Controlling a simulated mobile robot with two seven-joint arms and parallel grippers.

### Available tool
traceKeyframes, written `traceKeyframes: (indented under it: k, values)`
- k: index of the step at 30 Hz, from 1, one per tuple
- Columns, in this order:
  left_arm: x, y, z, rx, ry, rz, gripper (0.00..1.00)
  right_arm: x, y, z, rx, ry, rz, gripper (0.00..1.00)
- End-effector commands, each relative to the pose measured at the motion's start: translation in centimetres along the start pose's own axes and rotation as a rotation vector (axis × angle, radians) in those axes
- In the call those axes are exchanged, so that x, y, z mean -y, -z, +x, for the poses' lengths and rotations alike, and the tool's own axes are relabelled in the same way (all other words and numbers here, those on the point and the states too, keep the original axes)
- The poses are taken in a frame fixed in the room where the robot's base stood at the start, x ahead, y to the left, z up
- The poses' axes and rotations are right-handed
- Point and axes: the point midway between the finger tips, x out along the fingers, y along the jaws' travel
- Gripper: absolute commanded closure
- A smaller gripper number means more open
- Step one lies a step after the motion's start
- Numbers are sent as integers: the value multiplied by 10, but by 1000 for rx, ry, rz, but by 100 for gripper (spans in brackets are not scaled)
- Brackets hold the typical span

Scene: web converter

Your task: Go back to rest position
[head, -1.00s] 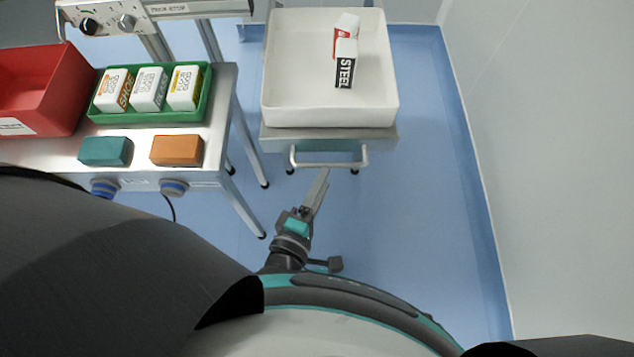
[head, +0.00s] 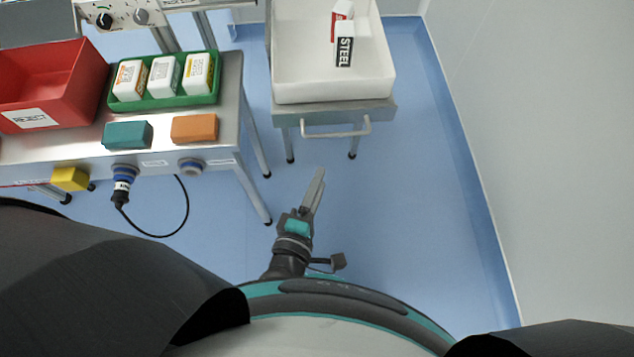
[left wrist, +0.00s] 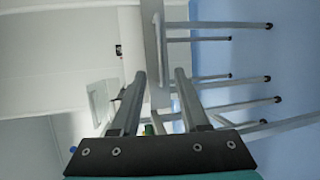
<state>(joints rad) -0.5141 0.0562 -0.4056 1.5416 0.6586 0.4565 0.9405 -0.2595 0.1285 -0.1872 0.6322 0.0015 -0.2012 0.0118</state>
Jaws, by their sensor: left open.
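My right gripper is not in view.
The cart's white tray (head: 335,90) holds a red-and-white box and a STEEL box (head: 346,50). At left, a steel table (head: 225,125) bears a red REJECT bin (head: 70,75), a green tray (head: 165,103) with white boxes, a teal block (head: 128,135) and an orange block (head: 194,128). Floor at right is clear.

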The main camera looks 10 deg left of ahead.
Motion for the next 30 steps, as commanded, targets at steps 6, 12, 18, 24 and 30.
traceKeyframes:
  k: [6, 12, 18, 24, 30]
  values:
    - [0, 0, 0, 0, 0, 0, 55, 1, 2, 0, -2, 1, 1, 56]
    - [-2, -2, 2, 18, 9, 22, 55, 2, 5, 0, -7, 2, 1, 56]
    - [-12, -18, 10, 152, 78, 209, 55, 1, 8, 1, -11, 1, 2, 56]
    - [-19, -28, 8, 327, 187, 516, 55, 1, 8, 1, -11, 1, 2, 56]
    - [-22, -18, -5, 474, 313, 832, 55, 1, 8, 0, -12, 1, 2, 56]
